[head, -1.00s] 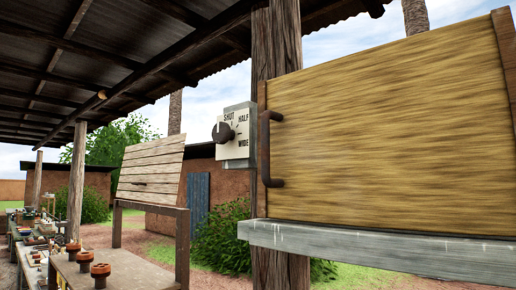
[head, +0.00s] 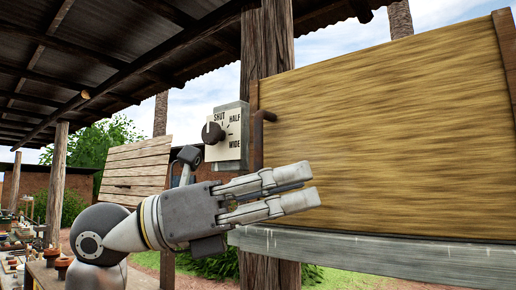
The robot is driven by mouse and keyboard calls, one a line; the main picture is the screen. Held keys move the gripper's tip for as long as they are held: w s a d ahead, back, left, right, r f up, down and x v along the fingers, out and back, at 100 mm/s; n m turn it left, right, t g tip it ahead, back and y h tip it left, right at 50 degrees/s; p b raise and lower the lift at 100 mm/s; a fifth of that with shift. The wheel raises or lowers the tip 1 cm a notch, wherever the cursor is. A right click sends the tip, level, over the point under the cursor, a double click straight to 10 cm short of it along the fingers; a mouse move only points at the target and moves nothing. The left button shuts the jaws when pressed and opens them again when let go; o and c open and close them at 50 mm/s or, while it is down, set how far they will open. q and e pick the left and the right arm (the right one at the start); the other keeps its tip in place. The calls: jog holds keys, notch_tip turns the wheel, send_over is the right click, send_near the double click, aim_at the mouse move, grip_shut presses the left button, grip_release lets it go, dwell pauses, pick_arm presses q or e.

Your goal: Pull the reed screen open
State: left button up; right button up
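The reed screen (head: 400,140) is a wide straw-coloured panel filling the right of the head view. Its dark rusty bar handle (head: 257,140) stands upright along its left edge. The handle's lower part is hidden behind my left gripper (head: 305,187). The gripper reaches in from the left with its fingers pointing right, in front of the handle and the screen's left part. The two fingers are apart, with a gap between them, and I see nothing held. I cannot tell whether they touch the handle. My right gripper is not in view.
A dial box (head: 229,133) marked SHUT, HALF and WIDE is fixed on the wooden post (head: 268,50) just above my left gripper. A grey ledge (head: 400,258) runs under the screen. A slatted board (head: 137,168) and a cluttered bench stand at the left.

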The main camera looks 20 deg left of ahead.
aim_at(255, 147)
pick_arm(q)
jog(key=a+r+n+t+y, duration=0.6)
jog(key=a+r+t+y, duration=0.15)
jog(key=a+y, duration=0.35)
jog(key=shift+t+h, duration=0.25)
jog(key=shift+h, duration=0.25)
jog(key=p+x, duration=0.2)
jog(key=x, duration=0.2)
jog(key=p+x, duration=0.1)
jog(key=x, duration=0.3)
jog(key=shift+w+f+p, duration=0.25)
jog(key=shift+w+p, duration=0.1)
jog(key=shift+w, duration=0.05)
jog(key=shift+w+d, duration=0.3)
jog(key=shift+w, duration=0.15)
jog(key=shift+f, duration=0.1)
grip_shut()
